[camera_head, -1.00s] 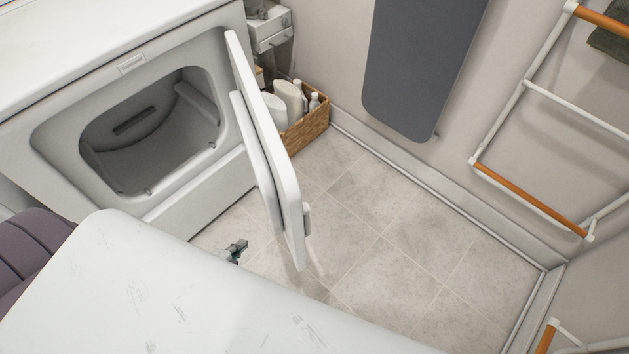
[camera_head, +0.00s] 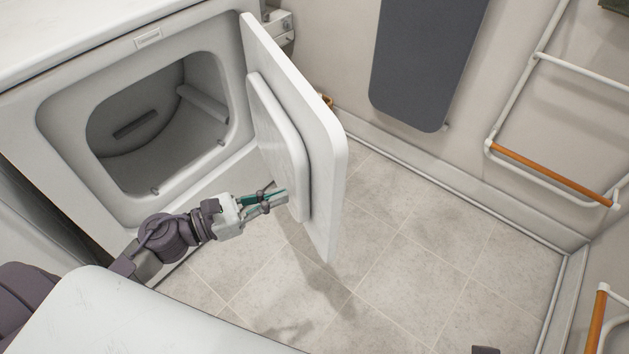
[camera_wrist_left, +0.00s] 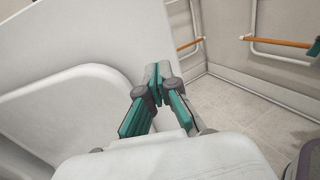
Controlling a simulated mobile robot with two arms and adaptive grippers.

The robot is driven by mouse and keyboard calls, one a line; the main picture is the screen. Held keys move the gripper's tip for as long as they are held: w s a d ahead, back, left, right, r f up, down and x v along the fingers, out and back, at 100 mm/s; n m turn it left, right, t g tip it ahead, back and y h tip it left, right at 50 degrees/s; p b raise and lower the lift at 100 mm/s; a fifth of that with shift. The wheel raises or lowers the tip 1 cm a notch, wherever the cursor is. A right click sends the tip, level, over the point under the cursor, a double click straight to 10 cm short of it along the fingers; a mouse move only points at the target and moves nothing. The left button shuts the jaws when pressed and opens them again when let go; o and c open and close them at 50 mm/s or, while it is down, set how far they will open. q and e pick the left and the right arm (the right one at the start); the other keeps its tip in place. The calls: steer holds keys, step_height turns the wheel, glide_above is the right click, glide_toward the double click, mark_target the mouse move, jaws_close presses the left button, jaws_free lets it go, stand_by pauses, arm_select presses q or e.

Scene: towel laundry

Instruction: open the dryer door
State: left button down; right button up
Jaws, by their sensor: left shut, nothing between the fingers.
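The dryer door (camera_head: 325,160) is white and stands open, swung out from the dryer (camera_head: 70,115) on its right side. Its raised inner panel (camera_head: 272,130) faces the opening, and the dark drum (camera_head: 140,125) is in plain sight. My left gripper (camera_head: 284,198) is shut and empty, beside the lower part of the door's inner face. In the left wrist view its fingertips (camera_wrist_left: 158,75) meet, with the white door (camera_wrist_left: 100,50) behind and to the left. I cannot tell whether they touch the door.
A wicker basket (camera_head: 327,100) is mostly hidden behind the door. A grey ironing board (camera_head: 425,60) hangs on the wall. White rails with wooden bars (camera_head: 550,173) are on the right wall. The tiled floor (camera_head: 420,260) right of the door is clear.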

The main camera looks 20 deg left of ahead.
mark_target(327, 178)
arm_select(q)
steer(key=p+x, duration=0.1)
steer(key=x, duration=0.6)
steer(key=shift+w+d, duration=0.15)
steer(key=shift+w, duration=0.1)
steer(key=shift+w+d, duration=0.25)
steer(key=shift+d, duration=0.1)
arm_select(e)
steer(key=x, duration=0.4)
steer(key=shift+a+f, duration=0.1)
steer(key=shift+f, duration=0.25)
